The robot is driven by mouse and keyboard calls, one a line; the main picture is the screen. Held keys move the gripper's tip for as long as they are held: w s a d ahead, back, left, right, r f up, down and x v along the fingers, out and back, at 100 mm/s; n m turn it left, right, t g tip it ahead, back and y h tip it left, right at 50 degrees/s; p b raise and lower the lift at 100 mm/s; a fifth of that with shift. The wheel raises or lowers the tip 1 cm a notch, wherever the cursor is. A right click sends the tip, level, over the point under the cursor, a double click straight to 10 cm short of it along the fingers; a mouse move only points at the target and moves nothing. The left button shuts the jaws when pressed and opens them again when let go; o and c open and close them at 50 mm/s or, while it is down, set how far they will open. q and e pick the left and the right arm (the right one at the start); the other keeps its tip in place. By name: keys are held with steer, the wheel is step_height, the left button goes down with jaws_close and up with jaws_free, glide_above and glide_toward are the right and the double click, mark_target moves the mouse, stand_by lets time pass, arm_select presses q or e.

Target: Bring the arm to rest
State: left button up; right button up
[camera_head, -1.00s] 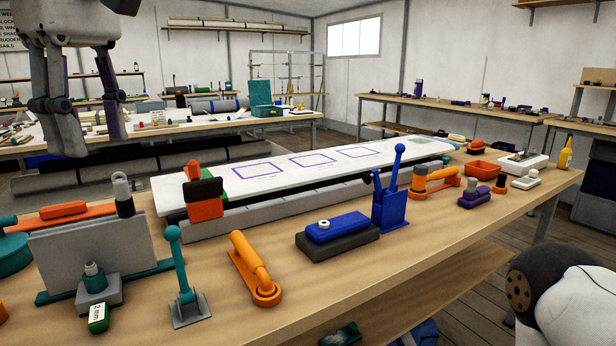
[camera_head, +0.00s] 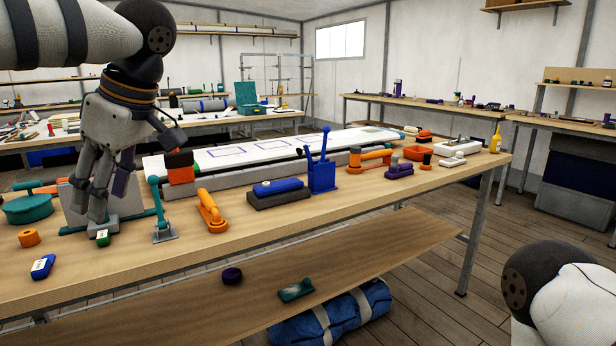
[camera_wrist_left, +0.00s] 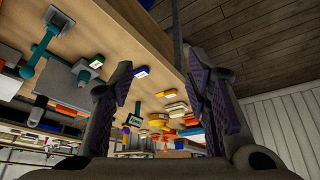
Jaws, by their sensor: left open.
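My left gripper (camera_head: 112,200) hangs down in front of the left part of the workbench in the head view, fingers apart and nothing between them. It hides part of a grey plate block and a teal base behind it. In the left wrist view the purple-padded fingers (camera_wrist_left: 165,95) are spread, with no object held. Beyond them are the bench top (camera_wrist_left: 110,30) and small items. My right gripper is out of view; only a round white and black part of my own body shows at the lower right of the head view.
The workbench (camera_head: 300,215) carries a white panel (camera_head: 255,150), an orange handled tool (camera_head: 211,212), a blue block (camera_head: 278,186), a blue holder (camera_head: 322,176) and a teal pot (camera_head: 27,208). A lower shelf (camera_head: 380,250) holds small items. Floor at right is open.

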arm_select(q)
steer(key=w+a+f+m+t+y, duration=0.1)
steer(key=w+a+f+t+y, duration=0.15)
steer(key=f, duration=0.45)
steer(key=w+a+f+m+t+y, duration=0.1)
steer(key=w+a+f+m+y, duration=0.2)
steer(key=f, duration=0.4)
steer(key=s+d+f+m+t+h, duration=0.2)
steer(key=d+f+m, duration=0.15)
steer(key=f, duration=0.65)
steer(key=s+d+f+m+t+h, duration=0.2)
steer(key=d+f+m+h, duration=0.15)
steer(key=f, duration=0.65)
steer(key=s+d+f+m+g+h, duration=0.15)
steer(key=s+f, duration=0.25)
steer(key=s, duration=0.4)
steer(key=s+d+f+m+g+h, duration=0.1)
steer(key=s+f+m+g, duration=0.15)
steer(key=s+f, duration=0.45)
steer(key=s+d+f+m+g+h, duration=0.1)
steer(key=s+f+g+h, duration=0.1)
steer(key=s, duration=0.8)
steer(key=s+g, duration=0.3)
steer(key=s, duration=0.8)
steer(key=shift+s+r+m+h, duration=0.3)
steer(key=shift+r+m+h, duration=0.05)
steer(key=shift+r+m, duration=0.05)
steer(key=shift+g, duration=0.25)
